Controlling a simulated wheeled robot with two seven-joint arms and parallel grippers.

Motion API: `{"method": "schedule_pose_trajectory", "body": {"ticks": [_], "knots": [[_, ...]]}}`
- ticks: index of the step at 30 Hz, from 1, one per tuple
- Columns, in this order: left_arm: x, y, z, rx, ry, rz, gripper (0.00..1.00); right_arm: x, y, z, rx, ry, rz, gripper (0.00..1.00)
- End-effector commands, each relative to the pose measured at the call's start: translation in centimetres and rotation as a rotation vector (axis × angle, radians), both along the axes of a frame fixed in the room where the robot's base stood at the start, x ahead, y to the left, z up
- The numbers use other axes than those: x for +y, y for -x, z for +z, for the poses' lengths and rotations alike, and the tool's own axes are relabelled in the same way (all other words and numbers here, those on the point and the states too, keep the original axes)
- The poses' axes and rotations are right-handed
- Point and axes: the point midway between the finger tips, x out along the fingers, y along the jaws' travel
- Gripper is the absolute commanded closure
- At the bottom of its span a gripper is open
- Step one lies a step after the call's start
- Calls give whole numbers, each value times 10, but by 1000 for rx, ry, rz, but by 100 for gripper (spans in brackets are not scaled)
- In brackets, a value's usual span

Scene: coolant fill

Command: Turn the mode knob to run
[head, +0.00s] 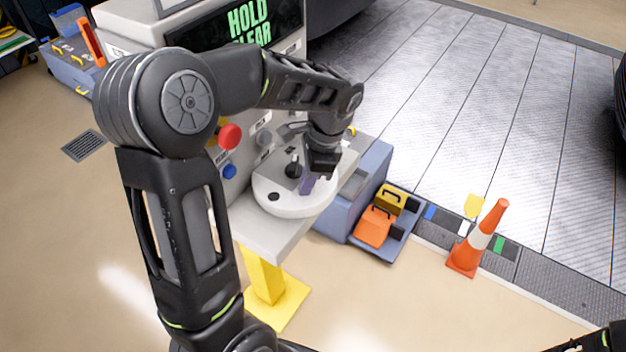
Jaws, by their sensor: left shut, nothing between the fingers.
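A black knob (293,169) stands on a grey plate on the round white panel (272,203) of the machine console. I take it for the mode knob; its marks are too small to read. My left gripper (307,186) points down over the panel, just right of the knob, shut and empty. Its fingertips look purple and close to the panel surface. I cannot tell whether they touch the knob. The console screen (248,22) shows green letters, "HOLD" and part of "CLEAR", partly hidden by my left arm.
A red button (230,135) and a blue button (229,171) sit on the console front, left of the panel. A blue-grey cart (362,190) stands right of it, with yellow and orange cases on a low tray. A traffic cone (480,240) stands farther right.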

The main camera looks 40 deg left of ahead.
Motion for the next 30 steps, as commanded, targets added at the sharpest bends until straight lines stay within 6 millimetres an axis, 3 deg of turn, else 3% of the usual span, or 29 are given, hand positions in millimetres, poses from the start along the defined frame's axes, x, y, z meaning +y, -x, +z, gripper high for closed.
{"method": "schedule_pose_trajectory", "body": {"ticks": [8, 18, 30], "knots": [[1, 1, 0, 0, 0, -22, 100, 0, 0, 0, 0, 0, 0, 64], [15, 19, 1, 1, -1, -367, 100, 0, 0, 3, 0, 0, 0, 64], [17, 21, 0, 1, -1, -365, 100, 0, 0, 2, 1, 1, 0, 64]]}}
